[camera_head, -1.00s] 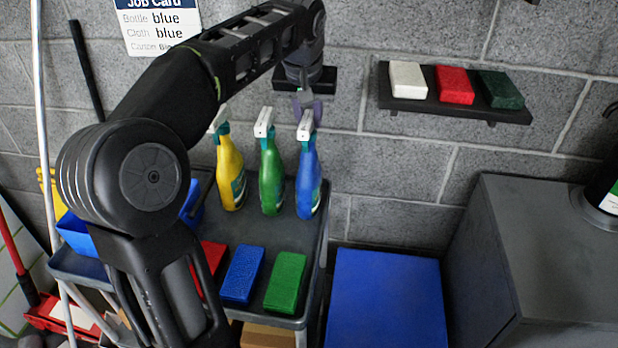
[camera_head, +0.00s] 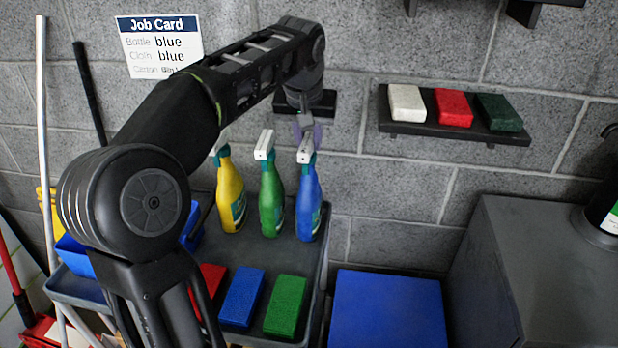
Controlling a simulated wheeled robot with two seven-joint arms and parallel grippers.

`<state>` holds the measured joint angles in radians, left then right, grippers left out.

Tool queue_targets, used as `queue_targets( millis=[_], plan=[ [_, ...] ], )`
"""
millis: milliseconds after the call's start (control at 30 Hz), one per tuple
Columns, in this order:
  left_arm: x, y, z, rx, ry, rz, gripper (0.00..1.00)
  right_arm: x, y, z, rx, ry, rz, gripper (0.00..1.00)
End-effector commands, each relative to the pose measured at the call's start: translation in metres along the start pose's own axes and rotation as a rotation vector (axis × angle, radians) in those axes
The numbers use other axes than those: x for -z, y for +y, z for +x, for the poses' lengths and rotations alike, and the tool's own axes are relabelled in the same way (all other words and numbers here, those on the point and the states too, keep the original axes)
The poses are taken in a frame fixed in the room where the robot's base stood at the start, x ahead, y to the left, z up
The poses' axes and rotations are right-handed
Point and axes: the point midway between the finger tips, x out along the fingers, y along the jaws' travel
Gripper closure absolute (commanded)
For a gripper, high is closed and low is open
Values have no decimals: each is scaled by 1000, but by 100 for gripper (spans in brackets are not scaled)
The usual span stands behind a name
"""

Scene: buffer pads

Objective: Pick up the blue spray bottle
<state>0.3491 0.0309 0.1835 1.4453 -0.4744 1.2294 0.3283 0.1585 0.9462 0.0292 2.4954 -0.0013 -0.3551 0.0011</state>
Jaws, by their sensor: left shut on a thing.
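The blue spray bottle (camera_head: 308,203) stands upright on the grey cart tray, at the right end of a row with a green bottle (camera_head: 271,200) and a yellow bottle (camera_head: 230,195). It has a teal neck and a white trigger head. My left gripper (camera_head: 305,140) comes down from above and is shut on the blue bottle at its head. The fingers partly cover the top of the bottle. My right gripper is not in view.
Red (camera_head: 211,283), blue (camera_head: 242,297) and green (camera_head: 286,306) pads lie at the tray's front. A wall shelf (camera_head: 455,134) holds white, red and dark green blocks. A blue-topped surface (camera_head: 388,308) and a grey cabinet (camera_head: 500,260) stand to the right. A job card (camera_head: 160,45) hangs on the wall.

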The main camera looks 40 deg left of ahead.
Motion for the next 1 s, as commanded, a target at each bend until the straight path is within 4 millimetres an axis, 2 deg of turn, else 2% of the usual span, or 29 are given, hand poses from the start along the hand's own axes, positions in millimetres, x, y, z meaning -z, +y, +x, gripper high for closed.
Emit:
queue_targets(
  millis=[267,467,500,633,800,1000],
  plan=[
    [9,1,-18,-2,7,0,100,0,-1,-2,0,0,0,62],
    [22,1,-51,-3,7,1,100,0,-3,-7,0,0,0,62],
    [27,1,-62,-3,7,0,100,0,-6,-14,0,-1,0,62],
    [35,0,-84,-1,5,0,100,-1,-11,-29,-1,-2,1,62],
    [39,0,-94,-1,4,0,100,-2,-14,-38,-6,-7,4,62],
    [39,0,-94,-1,4,0,100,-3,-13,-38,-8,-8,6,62]
  ],
)
